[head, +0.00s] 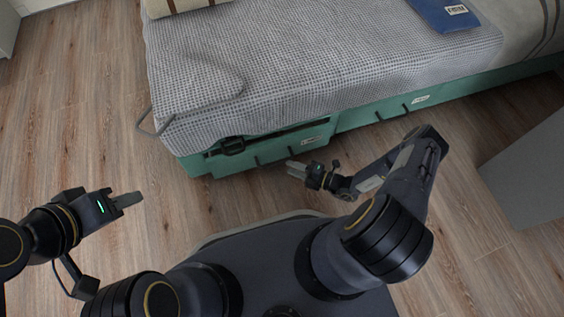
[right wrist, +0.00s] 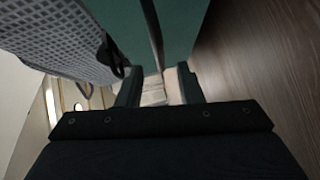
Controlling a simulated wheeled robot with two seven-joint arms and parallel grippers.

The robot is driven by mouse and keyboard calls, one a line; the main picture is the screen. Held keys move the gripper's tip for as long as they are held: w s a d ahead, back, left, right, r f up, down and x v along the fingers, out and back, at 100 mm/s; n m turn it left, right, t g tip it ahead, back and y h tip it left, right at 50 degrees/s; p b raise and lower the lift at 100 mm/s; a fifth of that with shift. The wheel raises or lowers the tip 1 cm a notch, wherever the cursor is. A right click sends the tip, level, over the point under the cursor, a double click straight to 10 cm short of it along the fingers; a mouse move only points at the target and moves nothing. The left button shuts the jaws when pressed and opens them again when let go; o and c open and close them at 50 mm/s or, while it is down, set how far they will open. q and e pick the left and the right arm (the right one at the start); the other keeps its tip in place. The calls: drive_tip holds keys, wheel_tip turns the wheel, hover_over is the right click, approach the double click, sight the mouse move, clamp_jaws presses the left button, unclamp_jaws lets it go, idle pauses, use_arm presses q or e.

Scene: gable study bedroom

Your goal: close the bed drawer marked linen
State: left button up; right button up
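The green bed base has a left drawer (head: 270,154) with a small pale label (head: 312,140) too small to read. A dark gap shows along its top edge, so it seems to stand out somewhat. A second drawer front (head: 385,112) with its own label (head: 421,99) lies further right. My right gripper (head: 296,169) is just in front of the left drawer's front, low near the floor. In the right wrist view its fingers (right wrist: 157,88) are apart with nothing between them, near a green panel (right wrist: 178,35). My left gripper (head: 130,199) is over bare floor at left, away from the bed.
A grey checked blanket (head: 290,60) covers the bed and hangs over its edge. A blue folder-like item (head: 445,14) lies on top. A grey box-like piece (head: 535,170) stands at right. Wooden floor (head: 90,120) is clear at left.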

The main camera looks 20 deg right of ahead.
sight(278, 163)
drive_tip(key=b+x, duration=0.1)
drive_tip(key=x, duration=0.5)
drive_tip(key=shift+w+a+b, duration=0.15)
drive_tip(key=shift+b, duration=0.15)
clamp_jaws()
